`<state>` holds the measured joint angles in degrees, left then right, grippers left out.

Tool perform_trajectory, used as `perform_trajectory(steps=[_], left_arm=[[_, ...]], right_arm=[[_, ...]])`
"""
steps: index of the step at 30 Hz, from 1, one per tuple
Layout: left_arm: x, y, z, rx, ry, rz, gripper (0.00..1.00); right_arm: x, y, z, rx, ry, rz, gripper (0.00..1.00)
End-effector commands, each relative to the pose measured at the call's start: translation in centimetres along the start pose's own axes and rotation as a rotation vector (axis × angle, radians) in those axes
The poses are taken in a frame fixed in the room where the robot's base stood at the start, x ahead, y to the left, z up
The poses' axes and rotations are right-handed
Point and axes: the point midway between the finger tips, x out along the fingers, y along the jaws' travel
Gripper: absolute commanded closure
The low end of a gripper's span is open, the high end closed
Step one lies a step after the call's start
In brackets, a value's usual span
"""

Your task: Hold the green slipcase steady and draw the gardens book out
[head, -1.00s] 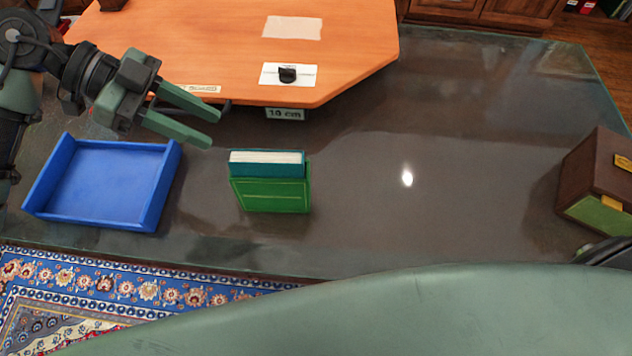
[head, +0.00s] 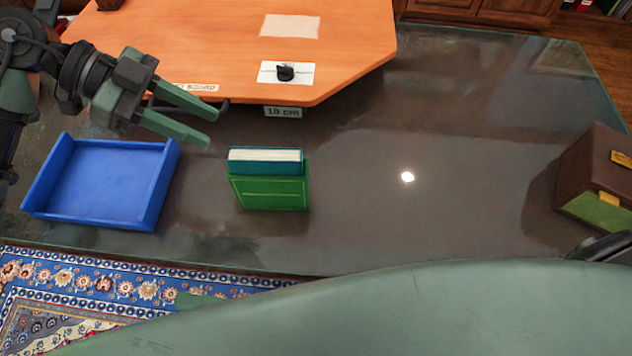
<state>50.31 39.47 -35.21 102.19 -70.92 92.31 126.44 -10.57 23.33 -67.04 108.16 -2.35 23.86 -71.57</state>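The green slipcase (head: 270,193) stands upright on the dark glass-topped table. A teal book (head: 266,168) with pale page edges sits in it and sticks out above its top edge; I cannot read a title on it. My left gripper (head: 211,128) is open and empty, with its green fingers apart, up and to the left of the slipcase and not touching it. My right gripper is not in view; only a dark part shows at the right edge.
A blue open tray (head: 110,185) lies left of the slipcase. An orange raised board (head: 230,50) with a black knob (head: 286,73) and a "10 cm" label (head: 284,112) is behind. A brown and green box (head: 597,180) stands at the right. The glass table (head: 450,150) between is clear.

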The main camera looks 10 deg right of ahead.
Motion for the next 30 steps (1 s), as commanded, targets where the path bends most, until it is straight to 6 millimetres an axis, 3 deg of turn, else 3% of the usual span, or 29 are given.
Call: perform_trajectory(steps=[1, 5, 9, 13, 18, 22, 27, 30], left_arm=[[0.0, 0.0, 0.0, 0.000, 0.000, 0.000, 0.64], [0.0, 0.0, 0.0, 0.000, 0.000, 0.000, 0.64], [0.0, 0.0, 0.0, 0.000, 0.000, 0.000, 0.64], [0.0, 0.0, 0.0, 0.000, 0.000, 0.000, 0.64], [0.0, 0.0, 0.0, 0.000, 0.000, 0.000, 0.64], [0.0, 0.0, 0.0, 0.000, 0.000, 0.000, 0.64], [0.0, 0.0, 0.0, 0.000, 0.000, 0.000, 0.64], [0.0, 0.0, 0.0, 0.000, 0.000, 0.000, 0.64]], right_arm=[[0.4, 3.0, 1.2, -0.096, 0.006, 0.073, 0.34], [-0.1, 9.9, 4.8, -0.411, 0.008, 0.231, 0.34], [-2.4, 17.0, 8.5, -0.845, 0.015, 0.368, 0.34], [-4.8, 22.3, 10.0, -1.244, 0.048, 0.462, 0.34], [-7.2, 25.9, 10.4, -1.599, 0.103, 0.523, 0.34], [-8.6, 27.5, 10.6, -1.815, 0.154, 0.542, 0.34], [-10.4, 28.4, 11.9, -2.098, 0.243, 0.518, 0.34], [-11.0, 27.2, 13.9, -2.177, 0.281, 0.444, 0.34]])
